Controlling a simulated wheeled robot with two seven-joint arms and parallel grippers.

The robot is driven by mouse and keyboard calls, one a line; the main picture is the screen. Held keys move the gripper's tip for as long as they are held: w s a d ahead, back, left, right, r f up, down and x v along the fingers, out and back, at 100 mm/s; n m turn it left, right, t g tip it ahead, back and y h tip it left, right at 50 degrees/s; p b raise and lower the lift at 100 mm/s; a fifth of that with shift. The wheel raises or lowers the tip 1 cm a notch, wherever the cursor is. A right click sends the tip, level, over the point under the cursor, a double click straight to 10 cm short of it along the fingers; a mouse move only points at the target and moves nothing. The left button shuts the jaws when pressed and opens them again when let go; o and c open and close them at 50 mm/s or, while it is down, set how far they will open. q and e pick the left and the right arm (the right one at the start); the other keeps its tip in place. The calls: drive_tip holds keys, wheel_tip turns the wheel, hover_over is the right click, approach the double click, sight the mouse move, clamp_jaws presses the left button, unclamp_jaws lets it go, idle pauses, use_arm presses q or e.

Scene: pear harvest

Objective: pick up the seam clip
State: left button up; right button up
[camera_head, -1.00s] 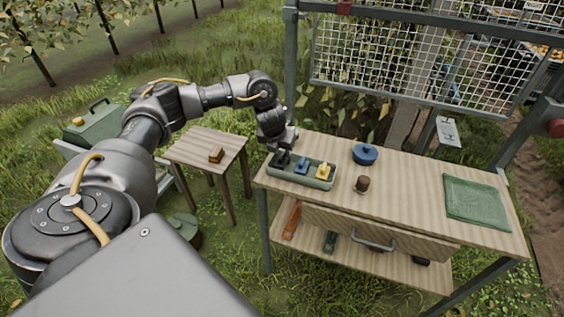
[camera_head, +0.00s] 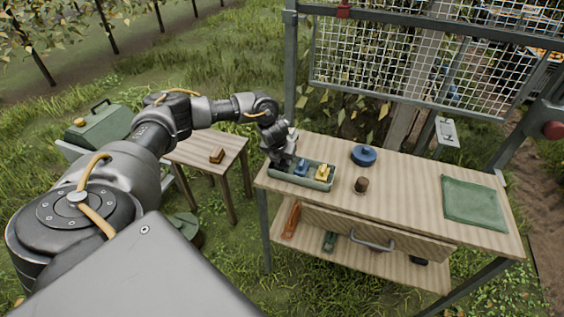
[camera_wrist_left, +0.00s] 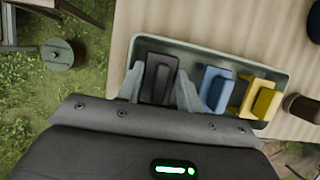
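A grey-green tray (camera_head: 318,184) on the workbench holds a black clip (camera_wrist_left: 160,78), a blue clip (camera_head: 302,168) and a yellow clip (camera_head: 322,172) in a row. The pictures do not show which one is called the seam clip. My left gripper (camera_head: 283,166) is down at the tray's left end. In the left wrist view its two pale fingers (camera_wrist_left: 158,90) stand apart, one on each side of the black clip, and look open. Whether they touch it is unclear. My right gripper is not in view.
A green cloth (camera_head: 474,203) lies at the bench's right. A side table (camera_head: 205,146) with a brown block (camera_head: 217,156) stands left. A wire mesh panel (camera_head: 420,60) rises behind.

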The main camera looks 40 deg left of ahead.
sight(284, 167)
use_arm(q)
drive_tip(key=shift+c, duration=0.7)
drive_tip(key=shift+w+r+b, duration=0.1)
drive_tip(key=shift+r+b, duration=0.3)
drive_tip(key=shift+r, duration=0.15)
drive_tip(key=r, duration=0.1)
drive_tip(key=s+d+r, duration=0.1)
drive_tip(key=r, duration=0.1)
drive_tip(key=d+r+b, duration=0.1)
drive_tip(key=r, duration=0.1)
drive_tip(key=shift+s+d+r, duration=0.15)
drive_tip(key=shift+s+d, duration=0.05)
drive_tip(key=shift+s, duration=0.1)
drive_tip(key=s+d+r+p, duration=0.2)
drive_tip(key=s+d+r, duration=0.4)
drive_tip(key=d, duration=0.3)
drive_tip(key=shift+s+r+p, duration=0.3)
drive_tip(key=shift+p, duration=0.1)
drive_tip(key=shift+d, duration=0.1)
